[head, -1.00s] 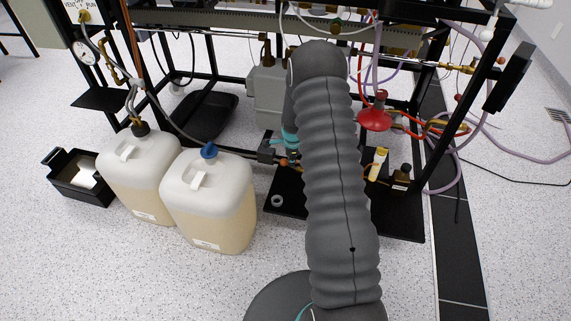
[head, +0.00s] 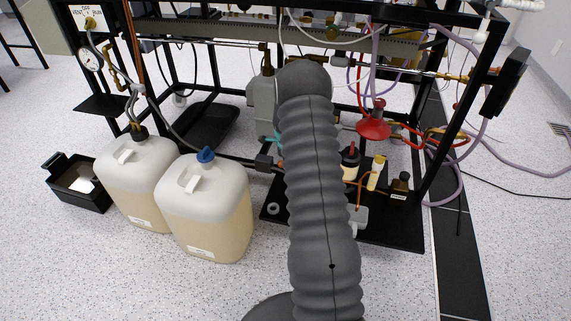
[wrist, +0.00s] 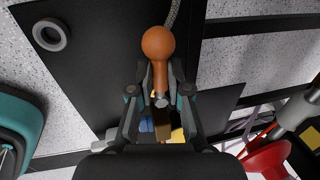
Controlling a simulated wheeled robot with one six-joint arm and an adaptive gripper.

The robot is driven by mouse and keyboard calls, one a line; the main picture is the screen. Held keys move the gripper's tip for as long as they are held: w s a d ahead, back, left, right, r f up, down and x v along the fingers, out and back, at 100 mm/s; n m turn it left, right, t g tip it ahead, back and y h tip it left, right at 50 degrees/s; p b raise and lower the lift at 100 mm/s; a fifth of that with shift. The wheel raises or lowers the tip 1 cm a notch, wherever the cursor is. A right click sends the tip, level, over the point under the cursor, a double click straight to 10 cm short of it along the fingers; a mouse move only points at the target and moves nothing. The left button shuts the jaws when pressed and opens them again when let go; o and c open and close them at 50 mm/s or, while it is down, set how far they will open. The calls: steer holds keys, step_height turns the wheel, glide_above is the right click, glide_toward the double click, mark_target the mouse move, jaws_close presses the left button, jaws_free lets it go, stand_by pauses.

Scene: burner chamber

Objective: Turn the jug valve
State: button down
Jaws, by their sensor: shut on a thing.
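My gripper (wrist: 160,84) shows in the wrist view, its two fingers closed on an orange handle (wrist: 158,46) with a round ball end. The handle looks like the valve's, but the valve body is mostly hidden below the fingers. In the head view my arm hides the gripper and the handle. Two whitish jugs with pale yellow liquid stand on the floor to the left of my arm. The left jug (head: 138,185) has a dark cap with tubes, and the right jug (head: 205,218) has a blue cap (head: 206,155).
A black metal frame (head: 433,150) with tubing stands behind. A black base plate (head: 395,232) holds small bottles (head: 350,163) and a grey ring (head: 273,209). A red funnel (head: 374,125) hangs to the right of my arm. A black tray (head: 92,203) lies left. The front floor is clear.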

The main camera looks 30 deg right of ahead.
steer(key=shift+w+r, duration=0.1)
steer(key=shift+w, duration=0.05)
steer(key=c, duration=1.1)
jaws_free()
steer(key=r, duration=0.4)
steer(key=s+a+r, duration=0.1)
steer(key=r, duration=0.6)
steer(key=shift+s+a+r, duration=0.3)
steer(key=shift+s, duration=0.1)
